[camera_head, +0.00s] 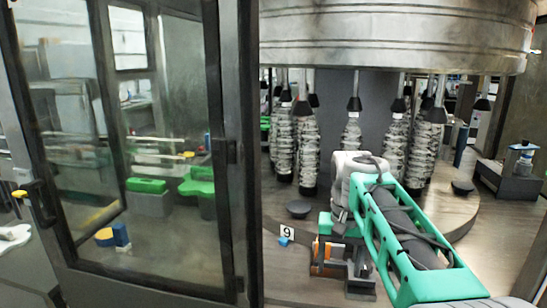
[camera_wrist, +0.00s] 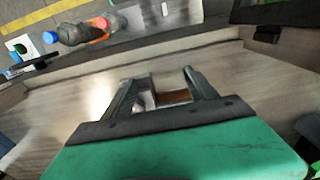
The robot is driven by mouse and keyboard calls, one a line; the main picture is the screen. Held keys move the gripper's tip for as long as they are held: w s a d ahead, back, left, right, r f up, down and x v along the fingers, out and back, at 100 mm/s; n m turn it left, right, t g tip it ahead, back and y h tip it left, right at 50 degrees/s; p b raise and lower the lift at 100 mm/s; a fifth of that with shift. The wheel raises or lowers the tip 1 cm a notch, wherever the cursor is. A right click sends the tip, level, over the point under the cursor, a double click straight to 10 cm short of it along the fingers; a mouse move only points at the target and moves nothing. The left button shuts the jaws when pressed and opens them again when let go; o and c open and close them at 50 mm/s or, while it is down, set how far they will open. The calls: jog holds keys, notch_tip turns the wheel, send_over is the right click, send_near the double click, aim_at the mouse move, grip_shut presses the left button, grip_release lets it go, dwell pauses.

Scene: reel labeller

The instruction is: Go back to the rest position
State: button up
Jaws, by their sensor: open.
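My gripper (camera_wrist: 168,76) shows in the wrist view with its two dark fingers apart, over a wood-coloured surface (camera_wrist: 80,88). A small brown patch and a pale bit show between the fingers near their base; I cannot tell what they are. I see nothing clearly held. In the head view my green and grey arm reaches in from the lower right to the round machine table (camera_head: 450,215), in front of the hanging bottles. The fingers cannot be made out there.
Several wrapped bottles (camera_head: 307,150) hang under a large metal drum (camera_head: 400,35). A framed glass door (camera_head: 165,150) stands at the left. In the wrist view, bottles (camera_wrist: 85,32) lie beyond a ledge.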

jog(key=s+f+n+t, duration=0.1)
jog(key=s+f, duration=0.4)
jog(key=s, duration=0.3)
jog(key=s+f+n+t, duration=0.1)
jog(key=s+f+t, duration=0.1)
jog(key=s+f, duration=0.3)
jog(key=s, duration=0.3)
jog(key=shift+s+a+f+n, duration=0.15)
jog(key=shift+s+f+n, duration=0.15)
jog(key=shift+s, duration=0.05)
